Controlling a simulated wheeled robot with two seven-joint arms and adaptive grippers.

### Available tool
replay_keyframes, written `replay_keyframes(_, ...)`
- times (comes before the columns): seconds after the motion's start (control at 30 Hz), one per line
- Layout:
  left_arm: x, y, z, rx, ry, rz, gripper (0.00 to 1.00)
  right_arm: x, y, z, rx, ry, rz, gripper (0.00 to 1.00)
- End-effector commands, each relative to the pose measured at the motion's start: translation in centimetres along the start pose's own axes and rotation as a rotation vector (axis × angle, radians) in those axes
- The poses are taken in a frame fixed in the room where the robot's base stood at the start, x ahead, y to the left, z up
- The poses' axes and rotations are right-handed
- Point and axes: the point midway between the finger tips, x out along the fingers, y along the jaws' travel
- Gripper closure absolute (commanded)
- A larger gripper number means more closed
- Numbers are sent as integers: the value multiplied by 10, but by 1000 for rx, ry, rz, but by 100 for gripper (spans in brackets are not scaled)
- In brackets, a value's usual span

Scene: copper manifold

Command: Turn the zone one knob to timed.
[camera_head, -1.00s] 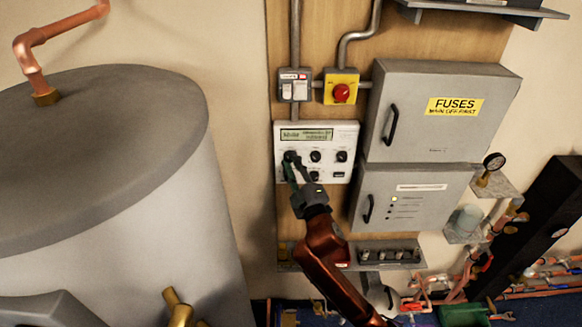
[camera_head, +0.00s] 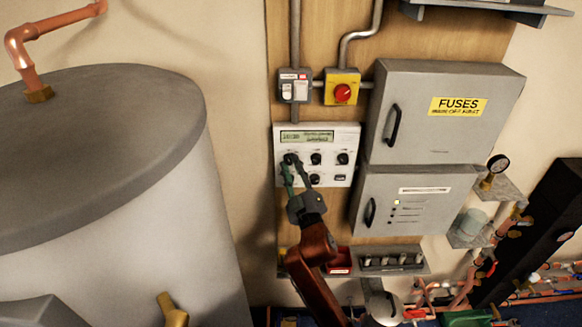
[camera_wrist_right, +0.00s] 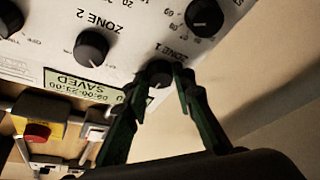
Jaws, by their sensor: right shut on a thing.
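The controller panel (camera_head: 347,172) is a white box with a green display (camera_head: 306,136) and several black knobs. The zone one knob (camera_wrist_right: 159,73), beside the upside-down "ZONE 1" label, sits at the panel's left in the head view. My right gripper (camera_head: 297,163) reaches it from below. Its green fingers lie on either side of the knob and are shut on it, as the right wrist view (camera_wrist_right: 161,76) shows. The fingers partly hide the knob, so its pointer setting cannot be read. The display (camera_wrist_right: 82,86) shows "SAVED" in the wrist view. My left gripper is out of view.
The zone 2 knob (camera_wrist_right: 91,48) is close by. Above the panel are a switch (camera_head: 294,86) and a red button on a yellow box (camera_head: 342,92). Grey fuse cabinets (camera_head: 443,112) stand right; a large grey tank (camera_head: 100,160) stands left. A shelf (camera_head: 390,259) is below.

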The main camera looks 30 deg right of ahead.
Motion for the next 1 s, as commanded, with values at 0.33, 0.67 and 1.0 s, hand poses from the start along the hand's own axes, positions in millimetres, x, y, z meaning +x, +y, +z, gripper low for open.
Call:
replay_keyframes(0.33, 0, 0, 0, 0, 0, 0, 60, 0, -1, 0, 0, -1, -2, 59)
replay_keyframes(0.67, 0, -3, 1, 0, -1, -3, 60, -6, -1, 1, -1, -1, -2, 59)
replay_keyframes(1.0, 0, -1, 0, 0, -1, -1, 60, -69, -1, 1, 1, -2, -3, 59)
